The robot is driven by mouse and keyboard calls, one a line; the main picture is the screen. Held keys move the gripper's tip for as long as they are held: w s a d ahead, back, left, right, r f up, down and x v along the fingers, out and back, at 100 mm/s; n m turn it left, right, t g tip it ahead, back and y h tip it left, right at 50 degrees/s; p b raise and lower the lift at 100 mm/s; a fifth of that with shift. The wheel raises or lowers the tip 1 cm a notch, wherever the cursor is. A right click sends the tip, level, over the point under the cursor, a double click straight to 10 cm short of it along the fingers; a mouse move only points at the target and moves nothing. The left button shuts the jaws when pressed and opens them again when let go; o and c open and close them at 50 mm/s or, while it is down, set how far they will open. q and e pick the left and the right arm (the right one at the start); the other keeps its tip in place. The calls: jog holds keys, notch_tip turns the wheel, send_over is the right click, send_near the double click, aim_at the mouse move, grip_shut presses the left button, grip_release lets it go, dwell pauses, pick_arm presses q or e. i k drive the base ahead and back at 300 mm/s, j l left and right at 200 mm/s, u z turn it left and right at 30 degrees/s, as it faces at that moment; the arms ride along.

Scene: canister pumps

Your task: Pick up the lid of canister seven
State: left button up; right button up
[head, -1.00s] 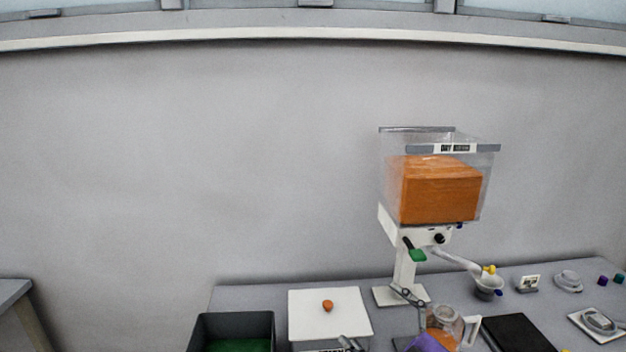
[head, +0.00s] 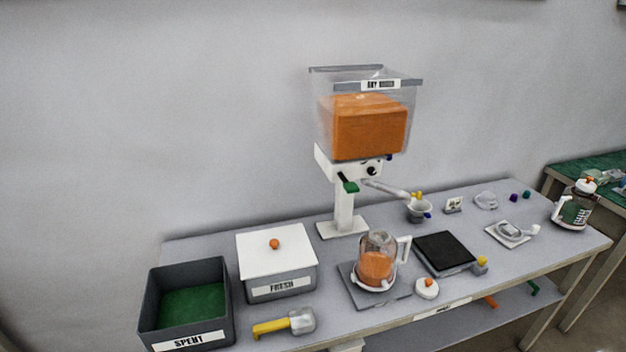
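No canister number is readable, so I cannot tell which is canister seven. A clear canister (head: 376,267) with a white handle holds orange material and stands on a grey plate in the middle of the table. A small white lid (head: 427,289) with an orange knob lies on the table just right of it. Neither of my grippers is in view.
A tall dispenser (head: 345,200) with an orange-filled hopper stands behind the canister. The SPENT bin (head: 223,300), FRESH box (head: 283,290) and yellow-handled scoop (head: 303,321) are at left. A black pad (head: 444,252) is at right. A second table (head: 605,175) stands beyond.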

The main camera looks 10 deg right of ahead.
aim_at(426, 288)
jog(key=z, duration=1.25)
